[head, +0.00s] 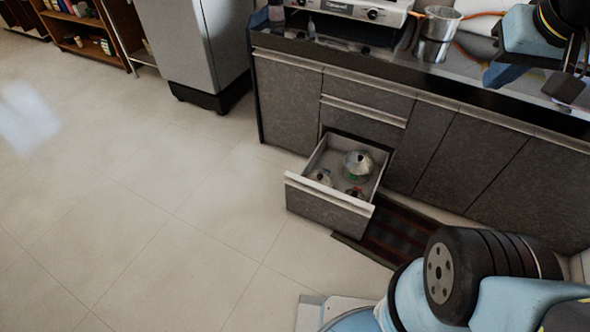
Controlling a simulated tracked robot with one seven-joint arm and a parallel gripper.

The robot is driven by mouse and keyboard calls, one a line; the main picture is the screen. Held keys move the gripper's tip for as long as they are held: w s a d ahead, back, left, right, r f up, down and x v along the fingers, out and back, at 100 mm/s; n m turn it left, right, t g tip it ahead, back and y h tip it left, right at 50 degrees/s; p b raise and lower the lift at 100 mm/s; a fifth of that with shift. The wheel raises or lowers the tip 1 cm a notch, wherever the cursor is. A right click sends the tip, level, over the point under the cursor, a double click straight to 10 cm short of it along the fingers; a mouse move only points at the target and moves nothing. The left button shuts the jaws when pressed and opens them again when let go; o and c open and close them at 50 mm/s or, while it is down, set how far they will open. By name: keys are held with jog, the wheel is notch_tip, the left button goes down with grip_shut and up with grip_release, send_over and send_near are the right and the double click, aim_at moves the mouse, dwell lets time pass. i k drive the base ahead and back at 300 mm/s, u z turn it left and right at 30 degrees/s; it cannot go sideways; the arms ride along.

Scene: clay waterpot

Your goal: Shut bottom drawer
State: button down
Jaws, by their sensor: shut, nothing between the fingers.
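The bottom drawer (328,207) is pulled far out of the dark grey cabinet, below the narrower drawers. Its front has a pale handle strip along the top edge. Inside are a rounded metal item with a pointed lid and two smaller items near the front. My gripper (564,90) is at the top right, above the counter, small and dark in the picture. It is shut and empty, well apart from the drawer, to its upper right.
A dark striped mat (400,238) lies on the floor beside the drawer. A stove (350,10) and a metal pot (438,28) are on the counter (400,65). A fridge (200,45) stands left of the cabinet. The tiled floor left of the drawer is clear.

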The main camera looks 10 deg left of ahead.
aim_at(337, 211)
jog(key=z, duration=0.05)
jog(key=i, duration=0.9)
jog(key=u, duration=0.05)
